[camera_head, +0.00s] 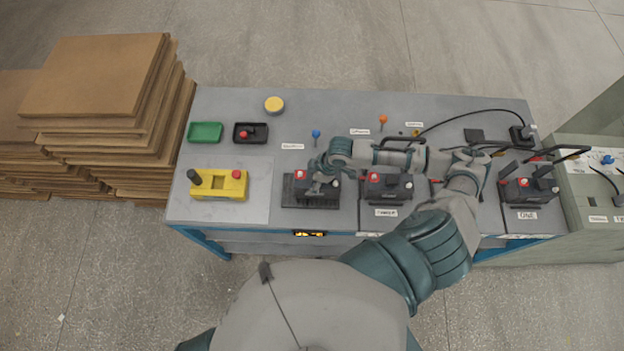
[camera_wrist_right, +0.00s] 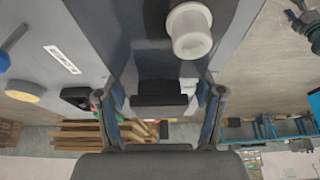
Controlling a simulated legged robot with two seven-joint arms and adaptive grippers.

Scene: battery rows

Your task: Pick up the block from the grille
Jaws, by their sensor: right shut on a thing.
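The block (camera_head: 310,186), a dark battery-like box with a red cap and a white cap, is at the black grille (camera_head: 292,203) near the table's front edge. My right gripper (camera_head: 317,186) reaches over it from the right and partly hides it. In the right wrist view, the fingers of my right gripper (camera_wrist_right: 163,105) are on either side of the block's dark part (camera_wrist_right: 160,92), shut on it. A white cap (camera_wrist_right: 190,32) stands large at the top of that view. Whether the block is clear of the grille cannot be told. My left gripper is not in view.
Another battery (camera_head: 388,186) stands close to the right, and one more (camera_head: 528,190) further right. A yellow box (camera_head: 219,184) is to the left. Green tray (camera_head: 205,132), black tray (camera_head: 250,133) and yellow disc (camera_head: 274,104) lie behind. Stacked boards (camera_head: 95,80) stand left of the table.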

